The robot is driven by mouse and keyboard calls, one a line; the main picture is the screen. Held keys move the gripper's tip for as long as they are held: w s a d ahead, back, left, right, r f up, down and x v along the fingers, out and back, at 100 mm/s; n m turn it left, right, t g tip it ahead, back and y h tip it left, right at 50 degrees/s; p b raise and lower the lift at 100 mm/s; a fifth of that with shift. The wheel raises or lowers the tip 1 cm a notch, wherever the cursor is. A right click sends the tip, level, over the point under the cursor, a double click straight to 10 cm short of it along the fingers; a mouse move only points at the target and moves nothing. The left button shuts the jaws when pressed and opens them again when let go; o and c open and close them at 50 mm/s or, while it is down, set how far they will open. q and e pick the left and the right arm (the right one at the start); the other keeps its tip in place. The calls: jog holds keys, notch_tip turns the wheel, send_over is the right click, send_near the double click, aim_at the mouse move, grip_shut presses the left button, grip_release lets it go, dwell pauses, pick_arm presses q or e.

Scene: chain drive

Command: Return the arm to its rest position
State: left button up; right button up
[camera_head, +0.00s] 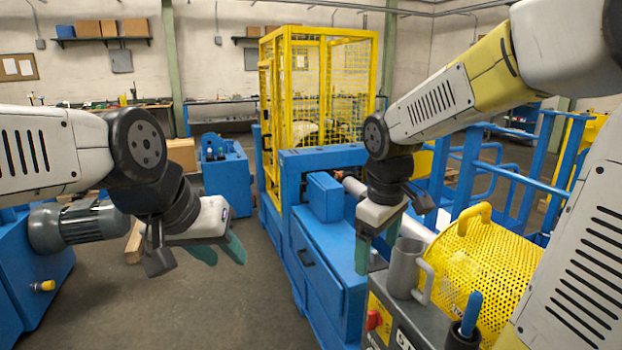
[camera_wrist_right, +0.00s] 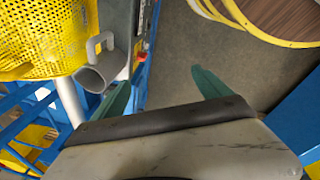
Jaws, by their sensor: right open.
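My right arm comes in from the upper right in the head view. Its gripper (camera_head: 377,245) hangs with teal fingers pointing down, just left of a grey mug-like cup (camera_head: 403,270). In the right wrist view the two fingers (camera_wrist_right: 160,88) are spread wide with nothing between them, and the grey cup (camera_wrist_right: 98,68) lies outside them, beyond the left finger. My left gripper (camera_head: 220,252) is at the left over the floor, its teal fingers apart and empty, pointing down and right.
A yellow perforated guard (camera_head: 485,262) stands right of the cup, with a blue-handled tool (camera_head: 471,315) in front. A blue cabinet (camera_head: 325,275) and yellow mesh cage (camera_head: 310,115) stand centrally. A grey motor (camera_head: 80,225) sits below my left arm. Grey floor (camera_head: 235,310) is clear between.

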jog(key=s+d+r+m+t+y, duration=0.1)
jog(key=s+r+m+t+y, duration=0.1)
jog(key=s+r+m+t, duration=0.2)
jog(key=shift+s+d+r+m+y, duration=0.25)
jog(key=shift+s+r+m, duration=0.75)
jog(key=shift+s+m, duration=1.65)
